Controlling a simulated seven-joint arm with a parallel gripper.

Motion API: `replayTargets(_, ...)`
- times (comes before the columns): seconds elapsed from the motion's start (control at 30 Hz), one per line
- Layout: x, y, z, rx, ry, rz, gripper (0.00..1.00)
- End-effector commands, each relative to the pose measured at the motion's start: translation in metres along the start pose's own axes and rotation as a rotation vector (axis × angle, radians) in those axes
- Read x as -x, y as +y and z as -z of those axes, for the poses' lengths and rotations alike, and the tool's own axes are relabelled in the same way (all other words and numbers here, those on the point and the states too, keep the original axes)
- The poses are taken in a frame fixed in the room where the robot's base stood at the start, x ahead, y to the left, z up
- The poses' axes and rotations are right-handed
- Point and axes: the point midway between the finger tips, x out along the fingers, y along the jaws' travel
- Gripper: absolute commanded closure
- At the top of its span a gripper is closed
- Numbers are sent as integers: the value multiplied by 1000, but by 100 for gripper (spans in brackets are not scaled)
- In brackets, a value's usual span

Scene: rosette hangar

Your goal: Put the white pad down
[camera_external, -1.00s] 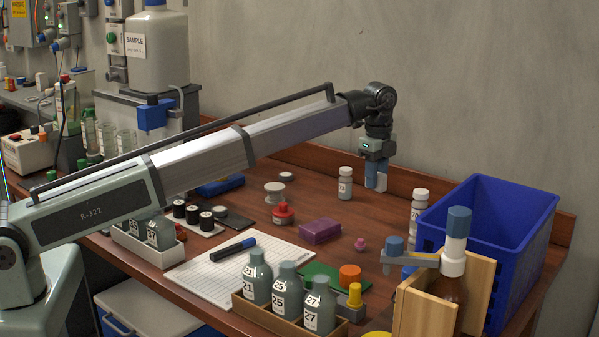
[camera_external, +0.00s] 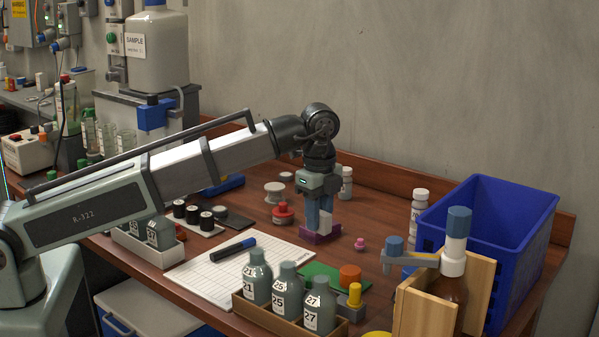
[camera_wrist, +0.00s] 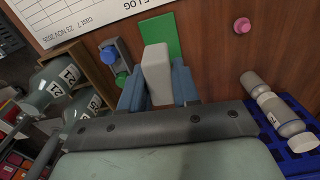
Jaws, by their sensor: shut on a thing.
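My gripper (camera_external: 318,214) points down over the table with its blue fingers shut on the white pad (camera_external: 325,224). In the wrist view the white pad (camera_wrist: 157,72) stands out between the two fingertips (camera_wrist: 158,88). In the external view the purple block (camera_external: 311,238) shows at the pad's lower end, partly covered by the pad and fingers. I cannot tell whether the pad touches it. The purple block does not show in the wrist view.
The gridded log sheet (camera_external: 205,273) and a green mat (camera_external: 322,276) lie nearby. A red-topped container (camera_external: 283,215) and a pink knob (camera_external: 360,244) stand either side of my gripper. Labelled bottles (camera_external: 286,290) are in front; a blue crate (camera_external: 520,235) is at right.

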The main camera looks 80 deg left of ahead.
Motion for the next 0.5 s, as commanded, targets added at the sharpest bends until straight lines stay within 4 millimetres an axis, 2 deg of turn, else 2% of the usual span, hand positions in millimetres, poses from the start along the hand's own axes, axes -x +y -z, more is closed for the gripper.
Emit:
replayTargets(0.27, -6, 0, 0, 88, -1, 0, 97)
replayTargets(0.5, -37, 0, 0, 88, -2, -2, 97)
